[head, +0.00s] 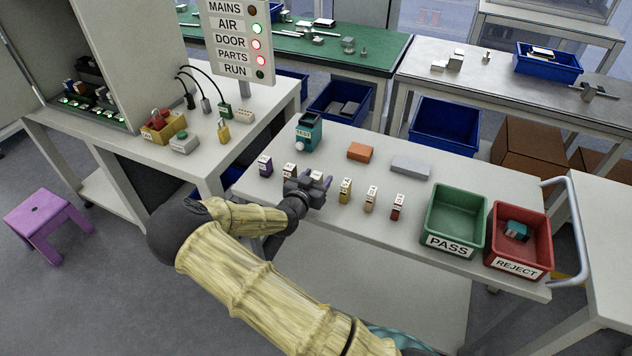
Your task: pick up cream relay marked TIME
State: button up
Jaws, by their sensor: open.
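A row of small upright relays with white-marked tops stands on the white table. A cream or tan one (370,199) stands right of the middle, between a yellow relay (345,190) and a dark red one (397,207). Its marking is too small to read, so I cannot tell if it says TIME. My gripper (322,182) is open over the row, left of the yellow relay. A purple relay (265,166) stands at the left end.
A teal container (308,133), an orange block (360,152) and a grey block (411,167) lie behind the row. A green PASS bin (430,222) and a red REJECT bin (546,243) holding a teal item stand right. The table's middle front is clear.

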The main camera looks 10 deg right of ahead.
aim_at(316, 175)
jog(key=shift+c, duration=0.4)
jog(key=c, duration=1)
jog(key=shift+o, duration=0.2)
notch_tip(316, 175, up, 10)
jog(key=shift+r, duration=0.1)
